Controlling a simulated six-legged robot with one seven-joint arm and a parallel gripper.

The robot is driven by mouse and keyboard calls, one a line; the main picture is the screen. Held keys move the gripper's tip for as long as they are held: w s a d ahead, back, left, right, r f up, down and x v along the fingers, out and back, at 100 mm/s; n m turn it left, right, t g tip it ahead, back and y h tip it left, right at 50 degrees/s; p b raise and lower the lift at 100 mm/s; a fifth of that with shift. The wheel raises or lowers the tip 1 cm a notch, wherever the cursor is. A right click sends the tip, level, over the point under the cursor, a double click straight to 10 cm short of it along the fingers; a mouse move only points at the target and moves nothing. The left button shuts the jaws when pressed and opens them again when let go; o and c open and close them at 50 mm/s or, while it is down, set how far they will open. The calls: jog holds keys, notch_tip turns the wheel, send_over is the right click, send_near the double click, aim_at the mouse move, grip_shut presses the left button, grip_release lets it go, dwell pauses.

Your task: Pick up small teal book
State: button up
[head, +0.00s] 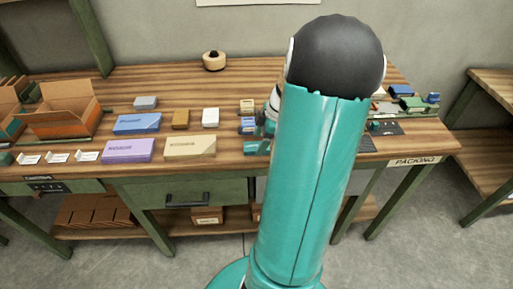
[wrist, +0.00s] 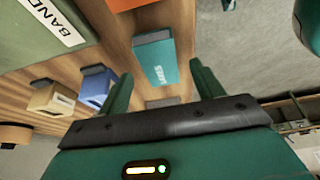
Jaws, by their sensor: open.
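The small teal book (wrist: 155,62) lies flat on the wooden table in the wrist view, with pale lettering along one side. In the head view a small teal item (head: 250,147) at the table's front edge, left of my arm, appears to be it. My gripper (wrist: 162,76) is open and empty. Its two green fingers show on either side of the teal book's near end, apart from it; the exact gap is hard to tell. In the head view my gripper (head: 265,123) is mostly hidden behind my arm.
A blue box (wrist: 97,88) and a yellow box (wrist: 50,98) sit left of the fingers in the wrist view. A purple box (head: 128,150), a cream box (head: 189,147) and an open cardboard box (head: 62,122) stand on the table's left. A round wooden object (head: 214,60) is behind.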

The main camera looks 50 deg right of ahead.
jog(key=shift+x, duration=0.95)
jog(key=c, duration=1.1)
jog(key=shift+o, duration=0.2)
jog(key=shift+r, duration=0.1)
